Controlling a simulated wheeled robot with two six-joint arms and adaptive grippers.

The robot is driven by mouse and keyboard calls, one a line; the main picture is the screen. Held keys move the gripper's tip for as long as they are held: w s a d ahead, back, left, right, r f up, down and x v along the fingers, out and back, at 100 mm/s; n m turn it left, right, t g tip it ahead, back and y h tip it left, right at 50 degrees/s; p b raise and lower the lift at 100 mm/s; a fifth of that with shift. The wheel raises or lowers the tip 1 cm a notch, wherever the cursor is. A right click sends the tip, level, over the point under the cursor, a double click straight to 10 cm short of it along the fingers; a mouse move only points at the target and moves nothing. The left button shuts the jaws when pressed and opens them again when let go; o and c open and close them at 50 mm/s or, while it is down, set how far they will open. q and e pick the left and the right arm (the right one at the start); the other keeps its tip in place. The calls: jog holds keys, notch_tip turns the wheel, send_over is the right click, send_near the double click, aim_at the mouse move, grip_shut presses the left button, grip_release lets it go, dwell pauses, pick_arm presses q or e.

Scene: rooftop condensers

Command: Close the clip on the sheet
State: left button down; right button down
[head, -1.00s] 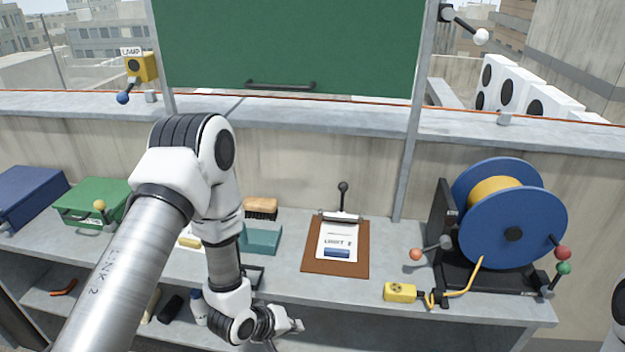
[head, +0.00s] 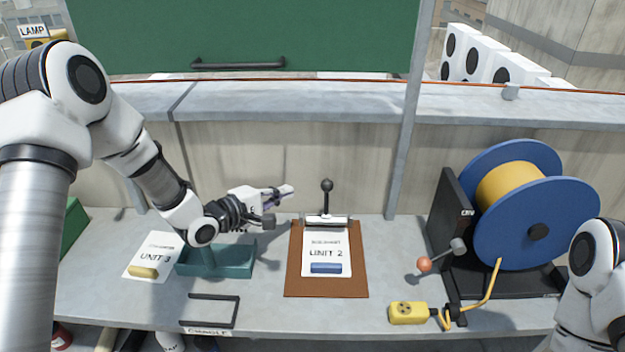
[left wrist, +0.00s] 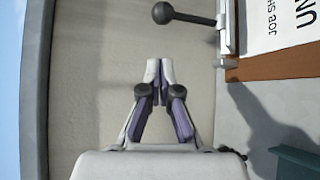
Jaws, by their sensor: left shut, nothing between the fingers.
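The clip (head: 326,220) is a metal bar at the top of a brown clipboard (head: 298,285). Its lever stands up behind the bar and ends in a black ball (head: 327,185). The white sheet (head: 325,247), marked UNIT 2, lies on the board with its top edge at the clip. My left gripper (head: 286,191) is shut and empty, left of the lever and apart from it. In the left wrist view the fingertips (left wrist: 160,70) meet, and the lever's ball (left wrist: 162,13) shows beyond them. My right gripper is out of view; only part of that arm shows.
A blue cable reel (head: 540,230) stands right, with a red-knobbed crank (head: 424,264) and a yellow socket (head: 408,313).

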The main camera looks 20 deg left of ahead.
aim_at(314, 182)
pick_arm(q)
jog(key=p+x, duration=0.1)
jog(key=x, duration=0.8)
jog(key=shift+d, duration=0.25)
jog(key=shift+w+f, duration=0.1)
jog(key=shift+w, duration=0.25)
jog(key=shift+d, duration=0.1)
jog(key=shift+s, duration=0.1)
